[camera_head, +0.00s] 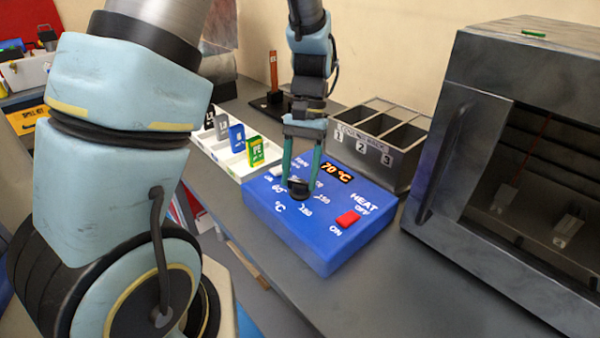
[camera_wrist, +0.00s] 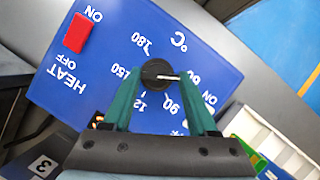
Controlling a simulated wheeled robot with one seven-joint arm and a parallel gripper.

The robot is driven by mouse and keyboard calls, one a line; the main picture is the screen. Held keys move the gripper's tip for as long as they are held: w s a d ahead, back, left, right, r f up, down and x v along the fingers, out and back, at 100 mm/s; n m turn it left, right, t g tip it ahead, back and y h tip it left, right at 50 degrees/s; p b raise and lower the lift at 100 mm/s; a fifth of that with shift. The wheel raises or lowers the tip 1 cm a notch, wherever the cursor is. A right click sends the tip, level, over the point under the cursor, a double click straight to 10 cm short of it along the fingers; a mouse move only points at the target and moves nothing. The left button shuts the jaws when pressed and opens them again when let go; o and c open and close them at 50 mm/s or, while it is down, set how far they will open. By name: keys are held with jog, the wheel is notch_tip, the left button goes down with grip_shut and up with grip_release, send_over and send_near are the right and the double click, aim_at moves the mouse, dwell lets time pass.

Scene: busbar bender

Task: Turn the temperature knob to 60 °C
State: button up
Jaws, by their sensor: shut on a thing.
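The temperature knob (camera_head: 298,188) is round and black, on top of the blue control box (camera_head: 350,235). The display (camera_head: 337,172) reads 70 °C. My gripper (camera_head: 299,184) points down at the box with its two teal fingers on either side of the knob, shut on it. In the wrist view my gripper (camera_wrist: 162,80) partly covers the scale numbers around the knob.
A red heat switch (camera_head: 348,219) sits on the box, right of the knob. A white tray (camera_head: 238,168) with coloured labelled pieces stands behind left. A grey three-compartment bin (camera_head: 395,172) stands behind. A dark metal oven-like cabinet (camera_head: 520,170) stands at the right.

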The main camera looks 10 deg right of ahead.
dwell(0.3)
jog(key=o, duration=1.4)
jog(key=b+v, duration=0.2)
jog(key=v, duration=0.8)
jog(key=shift+d+r, duration=0.1)
jog(key=shift+r, duration=0.3)
